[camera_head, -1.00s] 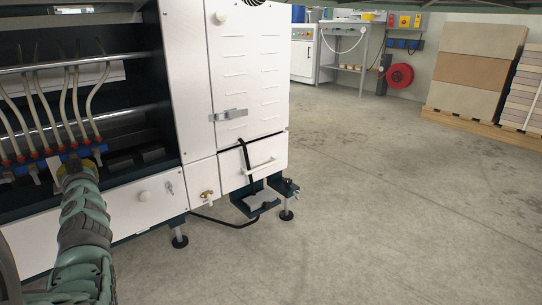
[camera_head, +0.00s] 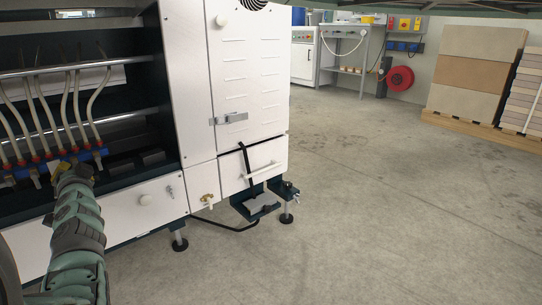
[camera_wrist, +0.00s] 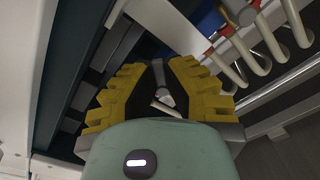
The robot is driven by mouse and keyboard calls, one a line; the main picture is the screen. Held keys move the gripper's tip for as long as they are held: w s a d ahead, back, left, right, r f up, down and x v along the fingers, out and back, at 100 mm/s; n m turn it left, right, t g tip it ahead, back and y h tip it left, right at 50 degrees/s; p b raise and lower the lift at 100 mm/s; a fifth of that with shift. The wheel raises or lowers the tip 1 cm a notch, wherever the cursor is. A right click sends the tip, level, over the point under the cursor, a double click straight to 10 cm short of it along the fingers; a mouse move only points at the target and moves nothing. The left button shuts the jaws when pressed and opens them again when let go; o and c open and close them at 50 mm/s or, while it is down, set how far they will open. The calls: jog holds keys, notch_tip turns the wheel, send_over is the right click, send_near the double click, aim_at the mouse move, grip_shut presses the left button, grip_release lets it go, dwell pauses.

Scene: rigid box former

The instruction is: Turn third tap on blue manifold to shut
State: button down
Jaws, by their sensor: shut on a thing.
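The blue manifold (camera_head: 98,154) lies along the open bay of the white machine at left, with a row of red-collared taps and pale hoses rising from it. Part of it shows in the wrist view (camera_wrist: 209,22). My gripper (camera_head: 62,166) is at the manifold's front, near its right half. In the wrist view its yellow fingers (camera_wrist: 163,85) are closed on a small light-grey tap lever (camera_wrist: 164,98). The fingers hide much of that tap, and I cannot tell its place in the row. Neighbouring taps are close beside the fingers.
Pale hoses (camera_head: 93,100) and a metal rail (camera_head: 110,65) run above the manifold. The white lower panel (camera_head: 125,210) with a round knob is below it. A brass valve (camera_head: 208,199) is on the panel further right. The concrete floor (camera_head: 370,220) at right is clear.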

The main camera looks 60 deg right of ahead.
jog(key=shift+a+f+m, duration=0.1)
jog(key=shift+f+m, duration=0.1)
jog(key=shift+m, duration=0.1)
dwell(0.4)
jog(key=c, duration=1)
grip_release()
jog(key=shift+r, duration=0.15)
jog(key=shift+c, duration=0.2)
jog(key=shift+s, duration=0.15)
jog(key=v, duration=1.1)
jog(key=shift+s+a, duration=0.2)
jog(key=shift+s, duration=0.1)
jog(key=shift+o, duration=0.3)
jog(key=shift+r, duration=0.1)
